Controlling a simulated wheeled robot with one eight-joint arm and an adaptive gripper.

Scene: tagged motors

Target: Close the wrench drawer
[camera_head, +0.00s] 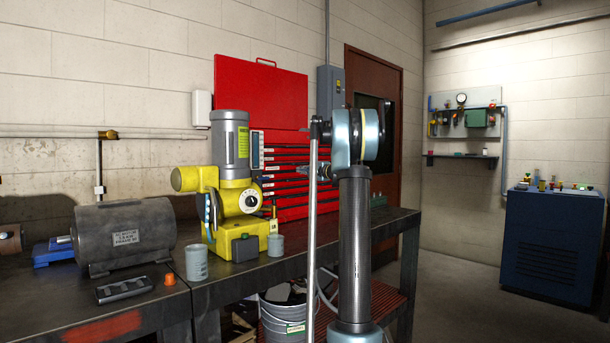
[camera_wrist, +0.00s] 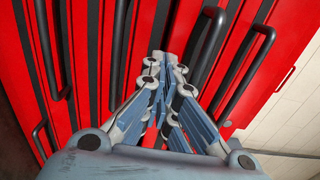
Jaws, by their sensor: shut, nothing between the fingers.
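In the wrist view, red drawer fronts (camera_wrist: 182,28) and several black bar handles (camera_wrist: 206,46) fill most of the picture. I cannot tell which drawer is the wrench drawer or how far any drawer stands out. My gripper (camera_wrist: 167,60) is shut and empty, its fingertips close in front of the drawer fronts between two handles. Whether they touch is unclear.
On the workbench (camera_head: 75,308) stand a grey motor (camera_head: 122,236), a yellow machine (camera_head: 236,204), two grey cups (camera_head: 196,264) (camera_head: 275,245) and a small orange part (camera_head: 170,279). A bucket (camera_head: 283,309) is below. Floor on the right is clear before a blue cabinet (camera_head: 552,244).

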